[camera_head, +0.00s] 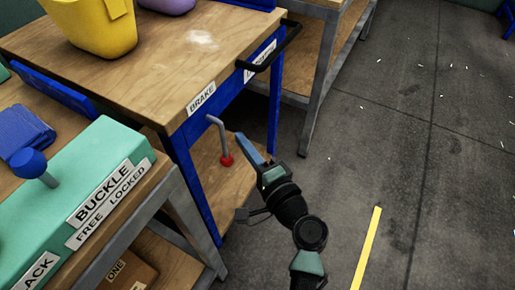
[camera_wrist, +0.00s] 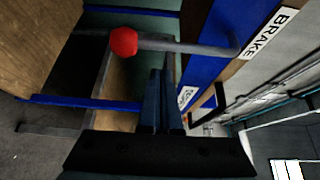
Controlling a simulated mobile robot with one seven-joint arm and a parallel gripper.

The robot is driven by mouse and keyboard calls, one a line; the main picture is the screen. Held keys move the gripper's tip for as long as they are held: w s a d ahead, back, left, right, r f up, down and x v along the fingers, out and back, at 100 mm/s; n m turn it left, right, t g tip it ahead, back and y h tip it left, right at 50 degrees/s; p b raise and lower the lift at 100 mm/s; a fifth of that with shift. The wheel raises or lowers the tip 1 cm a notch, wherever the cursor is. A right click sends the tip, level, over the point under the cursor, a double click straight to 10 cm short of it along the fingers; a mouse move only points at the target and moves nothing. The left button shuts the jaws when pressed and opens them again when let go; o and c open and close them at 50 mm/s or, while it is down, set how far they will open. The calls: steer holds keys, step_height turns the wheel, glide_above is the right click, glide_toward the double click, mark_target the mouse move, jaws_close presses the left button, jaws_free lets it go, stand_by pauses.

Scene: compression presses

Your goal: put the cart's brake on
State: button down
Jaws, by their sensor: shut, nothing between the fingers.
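The cart (camera_head: 150,55) has a wooden top and a blue frame. A white BRAKE label (camera_head: 201,98) is on its near edge; it also shows in the wrist view (camera_wrist: 271,33). Below the label, a grey brake lever (camera_head: 217,135) hangs down with a red knob (camera_head: 226,160) at its lower end. In the wrist view the rod (camera_wrist: 180,46) runs across the picture to the red knob (camera_wrist: 123,42). My gripper (camera_head: 241,138) is shut and empty, just right of the lever. Its fingers (camera_wrist: 161,75) point toward the rod; contact cannot be told.
A black handle (camera_head: 272,48) sticks out at the cart's right end. A yellow bin (camera_head: 95,28) stands on the cart. A green fixture labelled BUCKLE (camera_head: 85,175), with a blue knob, is on a bench at left. Grey floor at right is open, with a yellow strip (camera_head: 368,245).

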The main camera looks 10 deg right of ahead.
steer(key=shift+s+a+r, duration=0.1)
steer(key=shift+s+a, duration=0.7)
steer(key=shift+s+r+p, duration=0.1)
steer(key=shift+p, duration=0.5)
steer(key=shift+s+a+m+g+p, duration=0.35)
steer(key=shift+m+p, duration=0.25)
steer(key=shift+p, duration=0.85)
steer(key=s+a+m+g+p, duration=0.1)
steer(key=p, duration=0.4)
steer(key=s+r+m+g+p, duration=0.1)
steer(key=m+p, duration=0.1)
steer(key=p, duration=0.4)
steer(key=shift+s+a+r, duration=0.1)
steer(key=shift+a+r, duration=0.15)
steer(key=shift+a, duration=0.1)
steer(key=s+a+r+m+g+p, duration=0.1)
steer(key=p, duration=0.4)
steer(key=s+a+m+g+p, duration=0.1)
steer(key=m+g+p, duration=0.1)
steer(key=p, duration=0.4)
steer(key=shift+s+r, duration=0.35)
steer(key=shift+r, duration=0.05)
steer(key=shift+m, duration=0.3)
